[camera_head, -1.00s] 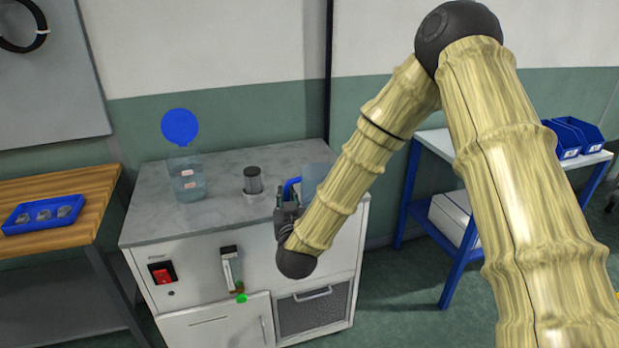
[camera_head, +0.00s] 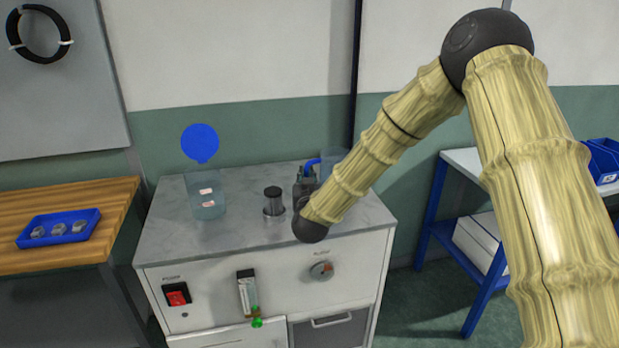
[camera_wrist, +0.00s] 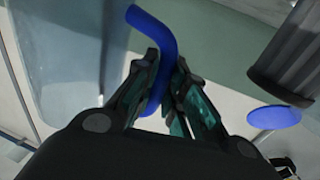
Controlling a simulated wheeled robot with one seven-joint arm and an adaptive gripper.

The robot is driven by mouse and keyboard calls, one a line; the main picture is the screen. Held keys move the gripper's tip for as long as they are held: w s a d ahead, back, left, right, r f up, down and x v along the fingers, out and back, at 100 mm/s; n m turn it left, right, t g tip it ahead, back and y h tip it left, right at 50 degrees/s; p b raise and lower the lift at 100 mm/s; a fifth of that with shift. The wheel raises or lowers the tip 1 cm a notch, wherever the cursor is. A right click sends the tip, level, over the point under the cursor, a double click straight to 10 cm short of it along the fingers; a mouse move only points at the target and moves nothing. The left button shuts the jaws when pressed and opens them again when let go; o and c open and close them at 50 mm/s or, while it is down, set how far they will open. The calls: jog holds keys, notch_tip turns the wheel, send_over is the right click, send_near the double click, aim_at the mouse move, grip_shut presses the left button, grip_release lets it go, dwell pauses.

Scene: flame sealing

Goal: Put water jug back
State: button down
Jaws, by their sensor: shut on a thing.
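The water jug (camera_head: 332,158) is translucent with a blue handle (camera_head: 312,162). It is at the right end of the cabinet's grey top, partly hidden behind my arm. My gripper (camera_head: 305,180) is shut on the blue handle, at the jug's left side. In the wrist view my gripper (camera_wrist: 163,75) has its fingers on either side of the handle (camera_wrist: 153,42), and the clear jug wall (camera_wrist: 65,60) fills the left. The jug looks upright. I cannot tell whether its base touches the top.
A clear water tank (camera_head: 206,198) with a raised round blue lid (camera_head: 200,143) stands on the cabinet top (camera_head: 240,235). A dark metal cylinder (camera_head: 273,200) stands close left of my gripper. A wooden bench (camera_head: 70,195) is at left, a white table (camera_head: 465,158) at right.

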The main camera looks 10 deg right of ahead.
jog(key=shift+w+d+f+p, duration=0.3)
jog(key=shift+w+f, duration=0.4)
jog(key=shift+w, duration=0.4)
jog(key=shift+w+d+f+p, duration=0.35)
jog(key=shift+w+f, duration=0.35)
jog(key=shift+w, duration=0.45)
jog(key=shift+w+d+f+p, duration=0.15)
jog(key=shift+w+d+f, duration=0.25)
jog(key=shift+w+f, duration=0.5)
jog(key=shift+w, duration=0.2)
jog(key=c, duration=1.5)
grip_release()
jog(key=shift+r, duration=0.1)
